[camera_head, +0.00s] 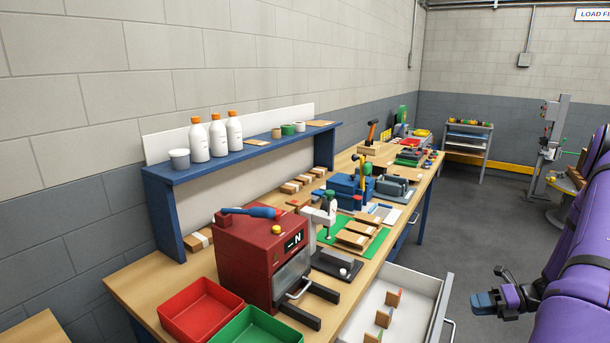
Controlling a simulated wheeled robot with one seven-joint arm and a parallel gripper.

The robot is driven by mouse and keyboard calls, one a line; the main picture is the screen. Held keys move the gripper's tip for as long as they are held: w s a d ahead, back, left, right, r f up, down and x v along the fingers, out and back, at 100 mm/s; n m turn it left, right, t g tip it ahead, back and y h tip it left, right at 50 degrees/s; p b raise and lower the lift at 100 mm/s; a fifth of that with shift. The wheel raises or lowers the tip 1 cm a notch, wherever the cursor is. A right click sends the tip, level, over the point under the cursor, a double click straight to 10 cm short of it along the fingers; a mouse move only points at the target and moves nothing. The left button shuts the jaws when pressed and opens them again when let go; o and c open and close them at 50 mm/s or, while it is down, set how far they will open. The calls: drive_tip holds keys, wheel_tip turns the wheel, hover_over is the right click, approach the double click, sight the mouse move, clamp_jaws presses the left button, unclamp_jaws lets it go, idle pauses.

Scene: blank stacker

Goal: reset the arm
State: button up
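My purple arm (577,265) stands at the right edge, partly out of view. What looks like my gripper (484,302) is at the lower right, blue-grey and dark at its end, pointing left. It is over the grey floor, to the right of the open drawer and apart from it. It is small and seen from the side, so I cannot tell whether its fingers are open or shut. No held thing can be made out.
A wooden workbench (131,285) runs along the wall with a red machine (245,262), a red bin (200,308) and a green bin (255,329). An open white drawer (420,283) with small wooden blocks juts out near my gripper. The floor (480,215) beyond is clear.

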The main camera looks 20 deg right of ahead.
drive_tip(key=w+a+r+n+g+h, duration=0.2)
drive_tip(key=a+r+n+g, duration=0.2)
drive_tip(key=a+r+n, duration=0.75)
drive_tip(key=w+a+r+n+g+h, duration=0.3)
drive_tip(key=a+r+n, duration=0.45)
drive_tip(key=r, duration=0.75)
drive_tip(key=s+a+r+n+t+h, duration=0.4)
drive_tip(key=s+a+r+n+h, duration=0.2)
drive_tip(key=s+a+r+n, duration=0.9)
drive_tip(key=s+a+n, duration=0.1)
drive_tip(key=s+n, duration=0.1)
drive_tip(key=n, duration=0.2)
drive_tip(key=shift+a+t, duration=0.3)
